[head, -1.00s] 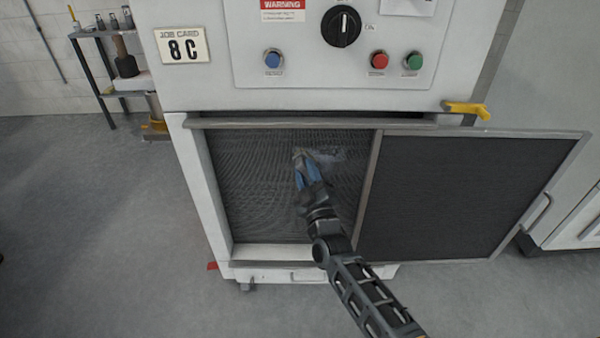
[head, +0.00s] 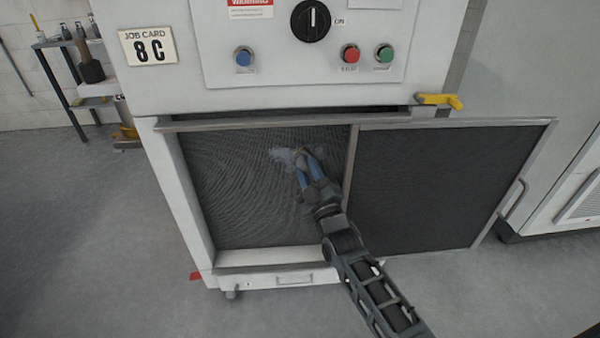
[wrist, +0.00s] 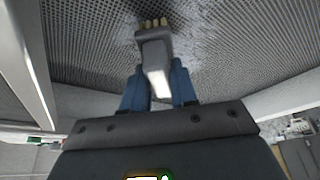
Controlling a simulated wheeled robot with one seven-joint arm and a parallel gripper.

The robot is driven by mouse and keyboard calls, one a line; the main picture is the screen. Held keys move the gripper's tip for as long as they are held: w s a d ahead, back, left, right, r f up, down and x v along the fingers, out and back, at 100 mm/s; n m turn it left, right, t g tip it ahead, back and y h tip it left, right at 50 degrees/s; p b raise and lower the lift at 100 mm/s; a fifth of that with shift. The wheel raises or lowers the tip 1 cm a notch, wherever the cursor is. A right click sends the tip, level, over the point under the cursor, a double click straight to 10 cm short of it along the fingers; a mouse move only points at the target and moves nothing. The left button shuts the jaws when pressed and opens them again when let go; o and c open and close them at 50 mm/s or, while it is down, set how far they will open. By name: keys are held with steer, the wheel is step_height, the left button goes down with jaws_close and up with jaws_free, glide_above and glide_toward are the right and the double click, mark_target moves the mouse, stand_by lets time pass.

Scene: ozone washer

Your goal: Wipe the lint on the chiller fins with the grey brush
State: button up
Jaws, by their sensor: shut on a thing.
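The chiller fins (head: 225,195) are a dark, finely ridged panel inside the open bay of the white cabinet. A pale, greyish lint patch (head: 283,155) lies on their upper right part, just left of my fingertips. My gripper (head: 306,162) reaches into the bay with its blue fingers. In the wrist view, my gripper (wrist: 158,88) is shut on the grey brush (wrist: 153,48), with one finger on each side. Its tan bristles point toward the fins (wrist: 235,40); whether they touch cannot be told. In the head view the brush is mostly hidden by my fingers.
A framed dark mesh panel (head: 435,190) stands right of the opening, with an upright frame bar (head: 351,165) close to my gripper. A yellow handle (head: 440,100) sticks out above it. The control panel (head: 305,50) is over the bay.

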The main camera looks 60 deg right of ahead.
steer(key=shift+s+d, duration=1.65)
steer(key=shift+s, duration=0.2)
steer(key=shift+s, duration=0.1)
steer(key=shift+s+a+p, duration=0.1)
steer(key=shift+s+a, duration=0.45)
steer(key=shift+a, duration=0.25)
steer(key=shift+s+a+p, duration=0.15)
steer(key=shift+s+a, duration=0.45)
steer(key=shift+a, duration=0.25)
steer(key=shift+s+a+p, duration=0.1)
steer(key=shift+s+a, duration=0.45)
steer(key=shift+a, duration=0.25)
steer(key=shift+s+a, duration=0.1)
steer(key=shift+s+a, duration=0.85)
steer(key=shift+a, duration=0.25)
